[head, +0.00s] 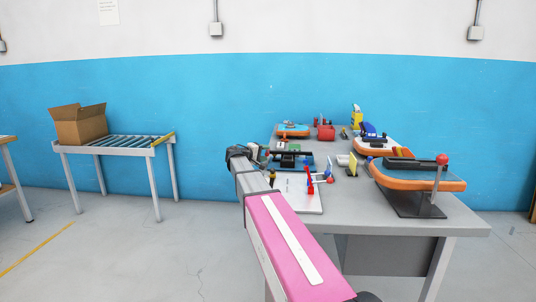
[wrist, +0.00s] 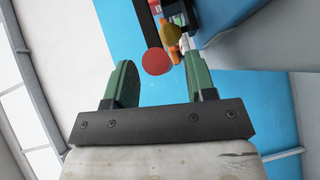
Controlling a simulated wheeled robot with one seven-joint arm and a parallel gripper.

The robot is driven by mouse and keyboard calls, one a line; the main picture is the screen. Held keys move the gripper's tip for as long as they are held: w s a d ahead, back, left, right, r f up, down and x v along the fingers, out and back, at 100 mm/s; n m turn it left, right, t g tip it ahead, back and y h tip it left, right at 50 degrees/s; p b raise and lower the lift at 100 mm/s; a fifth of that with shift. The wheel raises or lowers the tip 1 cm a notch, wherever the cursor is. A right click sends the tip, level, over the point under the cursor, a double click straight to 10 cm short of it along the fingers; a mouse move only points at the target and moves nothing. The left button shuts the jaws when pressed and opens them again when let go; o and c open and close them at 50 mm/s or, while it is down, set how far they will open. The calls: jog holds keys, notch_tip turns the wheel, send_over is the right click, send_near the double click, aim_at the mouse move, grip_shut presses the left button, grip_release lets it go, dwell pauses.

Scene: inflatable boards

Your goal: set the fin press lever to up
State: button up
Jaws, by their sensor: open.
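A press-like stand (head: 418,207) with a dark base is at the right front of the table. An orange-edged board lies across it under a black bar (head: 412,163). A thin grey lever with a red ball knob (head: 442,159) rises nearly upright at its right side. This looks like the fin press. My gripper (wrist: 160,76) is open, with nothing between its green-padded fingers. In the head view it is at the table's left side, well left of the press. The wrist view shows a red ball (wrist: 156,62) beyond the fingertips; I cannot tell which thing it belongs to.
A roller conveyor (head: 115,146) with a cardboard box (head: 78,125) stands left. Open floor lies between.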

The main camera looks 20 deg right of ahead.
jog(key=shift+x, duration=1.25)
grip_shut()
jog(key=shift+s+r+m, duration=0.1)
jog(key=shift+r+m, duration=0.2)
jog(key=shift+r, duration=0.5)
jog(key=r+y, duration=0.1)
jog(key=r, duration=0.1)
jog(key=d+r+m+y, duration=0.1)
jog(key=r, duration=0.1)
jog(key=r+m+y, duration=0.1)
jog(key=r, duration=0.1)
jog(key=shift+s+d+r, duration=0.3)
jog(key=shift+r, duration=0.1)
jog(key=s+d+r+m+t+y, duration=0.1)
jog(key=s+d+r+m+y, duration=0.1)
jog(key=d+r, duration=0.4)
jog(key=s+d+r+m+y, duration=0.2)
jog(key=s+d+r+y, duration=0.2)
jog(key=d, duration=0.5)
jog(key=shift+s+d+r+m+t+y, duration=0.4)
jog(key=shift+r+y, duration=0.5)
jog(key=shift+y, duration=0.3)
